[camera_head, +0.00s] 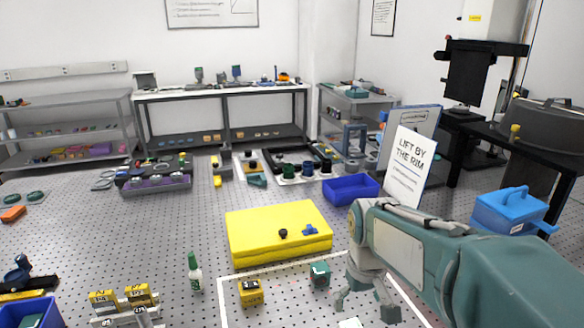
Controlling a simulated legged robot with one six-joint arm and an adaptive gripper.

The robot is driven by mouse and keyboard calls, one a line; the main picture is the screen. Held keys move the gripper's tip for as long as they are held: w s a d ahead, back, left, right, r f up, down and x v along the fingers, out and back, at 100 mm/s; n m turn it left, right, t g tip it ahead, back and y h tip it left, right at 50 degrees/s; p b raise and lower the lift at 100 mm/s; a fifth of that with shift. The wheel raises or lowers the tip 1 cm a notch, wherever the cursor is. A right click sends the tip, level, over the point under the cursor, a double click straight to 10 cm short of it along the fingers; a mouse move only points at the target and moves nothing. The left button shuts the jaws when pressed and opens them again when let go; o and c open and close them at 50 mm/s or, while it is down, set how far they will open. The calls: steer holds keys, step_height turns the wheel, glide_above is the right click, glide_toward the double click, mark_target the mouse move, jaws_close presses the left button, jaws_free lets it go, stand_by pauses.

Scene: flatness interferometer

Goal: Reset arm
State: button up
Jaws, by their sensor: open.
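My gripper (364,303) shows at the lower middle right of the head view. It points down, its fingers spread apart and nothing seen between them. My teal and grey arm reaches in from the lower right corner. The gripper is low over the perforated floor, by the white marked outline (222,303). A small teal block (319,275) stands just left of it, apart from the fingers. A yellow block (250,292) stands further left.
A large yellow case (260,238) with small knobs lies behind the gripper. A blue bin (350,188) and a "lift by the rim" sign (408,165) stand behind my arm. A blue toolbox (508,210) is at right.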

steer(key=s+r+m+t, duration=0.1)
steer(key=s+r+t, duration=0.1)
steer(key=s, duration=0.5)
steer(key=s+d+r+m+t, duration=0.1)
steer(key=s+t, duration=0.1)
steer(key=s, duration=0.5)
steer(key=shift+r+m+t, duration=0.3)
steer(key=shift+r+t, duration=0.05)
steer(key=shift+t, duration=0.05)
stand_by(0.7)
